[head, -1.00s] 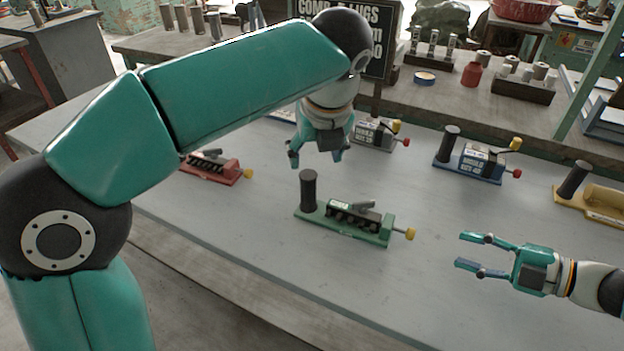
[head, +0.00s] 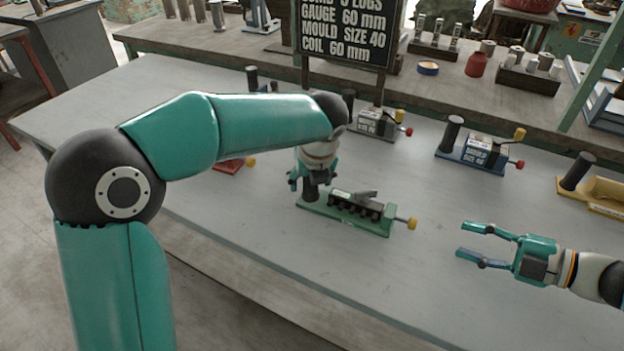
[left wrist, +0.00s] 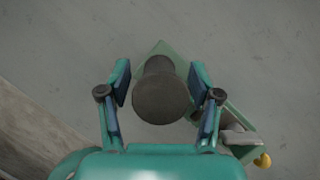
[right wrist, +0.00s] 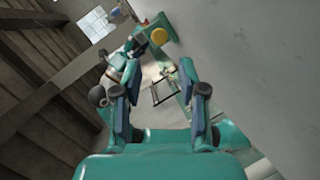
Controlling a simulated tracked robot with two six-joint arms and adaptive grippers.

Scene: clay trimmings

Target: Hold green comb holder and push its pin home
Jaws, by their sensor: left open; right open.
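The green comb holder (head: 345,214) lies on the grey bench, with a black upright handle at its left end and a pin with a yellow knob (head: 412,223) sticking out at its right end. My left gripper (head: 312,186) points down over the handle. In the left wrist view the handle (left wrist: 160,92) stands between the open fingers (left wrist: 160,90), with gaps on both sides. My right gripper (head: 466,240) is open and empty, to the right of the yellow knob and pointing at it. The right wrist view shows the knob (right wrist: 159,36) beyond the open fingers.
A grey holder (head: 377,124), a blue holder (head: 470,155) and a yellow holder (head: 590,190) stand behind and to the right. A red holder (head: 228,167) is partly hidden behind my left arm. A black sign (head: 345,30) stands at the back. The bench front is clear.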

